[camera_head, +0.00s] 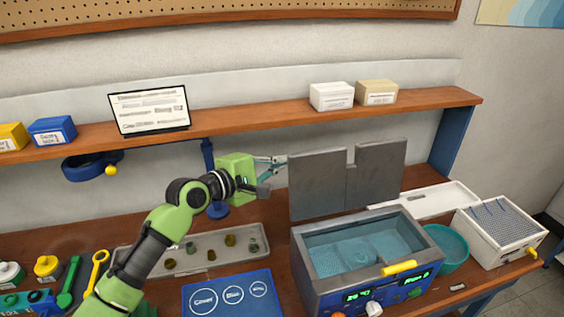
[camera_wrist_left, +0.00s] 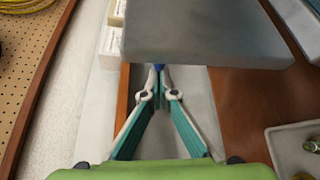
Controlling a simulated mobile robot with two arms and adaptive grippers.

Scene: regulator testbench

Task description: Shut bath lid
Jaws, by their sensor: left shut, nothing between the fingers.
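The bath (camera_head: 345,280) is a blue-grey box with water inside, at the right of the bench. Its grey lid (camera_head: 318,185) stands upright at the back, open, with a notch between its two raised parts. The lid also shows in the left wrist view (camera_wrist_left: 205,32) as a broad grey slab beyond the fingertips. My left gripper (camera_head: 284,160) is shut and empty, beside the lid's upper left edge. In the left wrist view its fingers (camera_wrist_left: 160,92) meet just short of the slab. I cannot tell whether they touch it. My right gripper is not in view.
A wooden shelf (camera_head: 250,118) runs above, with white and cream boxes. A yellow handle (camera_head: 399,268) sits on the bath's front rim. A teal bowl (camera_head: 447,247) and a white rack box (camera_head: 500,237) stand to the right. A tray of small parts (camera_head: 205,262) lies left.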

